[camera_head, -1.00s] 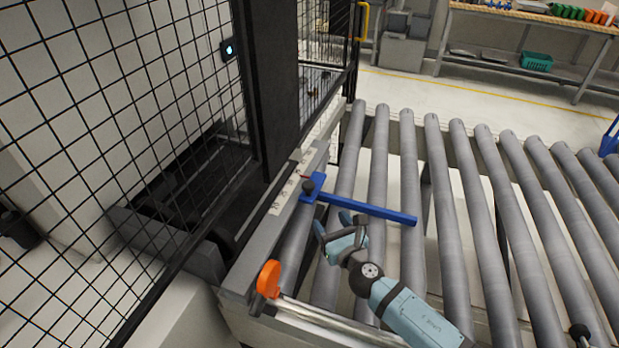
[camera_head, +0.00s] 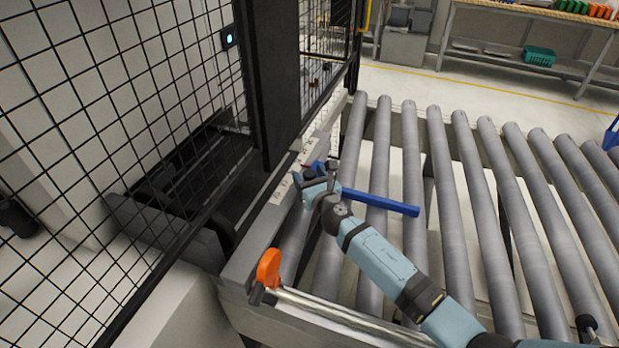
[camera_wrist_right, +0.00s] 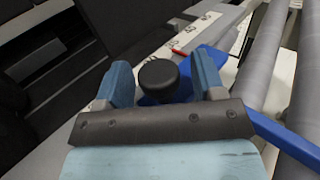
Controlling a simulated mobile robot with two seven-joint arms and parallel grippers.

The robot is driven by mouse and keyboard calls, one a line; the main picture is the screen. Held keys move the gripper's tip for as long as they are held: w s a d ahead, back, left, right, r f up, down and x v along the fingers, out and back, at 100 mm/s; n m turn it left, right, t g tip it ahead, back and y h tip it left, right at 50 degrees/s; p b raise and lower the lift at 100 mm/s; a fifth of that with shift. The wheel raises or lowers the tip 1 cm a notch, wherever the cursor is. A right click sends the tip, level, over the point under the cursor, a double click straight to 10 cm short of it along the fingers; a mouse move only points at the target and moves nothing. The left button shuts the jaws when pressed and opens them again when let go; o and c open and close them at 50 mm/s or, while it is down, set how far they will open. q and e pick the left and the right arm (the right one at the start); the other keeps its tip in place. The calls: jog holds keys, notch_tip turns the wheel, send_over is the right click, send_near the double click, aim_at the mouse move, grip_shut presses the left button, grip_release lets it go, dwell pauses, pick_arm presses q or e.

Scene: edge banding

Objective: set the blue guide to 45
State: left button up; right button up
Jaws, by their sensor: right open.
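The blue guide (camera_head: 378,202) is a bar lying across the rollers, with its slide block on the side rail at the left. A white scale strip (camera_head: 283,190) with dark markings runs along that rail; it also shows in the right wrist view (camera_wrist_right: 196,32). My right gripper (camera_head: 318,175) is at the guide's rail end. In the right wrist view its two blue fingers (camera_wrist_right: 158,82) stand apart on either side of the guide's black knob (camera_wrist_right: 158,84). A red pointer (camera_wrist_right: 180,53) lies beside the scale; the number under it is not readable. My left gripper is not in view.
Grey conveyor rollers (camera_head: 465,190) spread to the right. An orange knob (camera_head: 268,268) stands on the front end of the rail. A black mesh fence (camera_head: 130,100) and dark post (camera_head: 270,80) stand close on the left.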

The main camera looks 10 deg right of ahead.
jog(key=shift+c, duration=0.4)
grip_shut()
jog(key=w+d+b, duration=0.4)
jog(key=w+d, duration=0.2)
jog(key=w, duration=0.3)
jog(key=shift+w+d, duration=0.25)
jog(key=shift+w, duration=0.05)
jog(key=shift+o, duration=0.4)
grip_release()
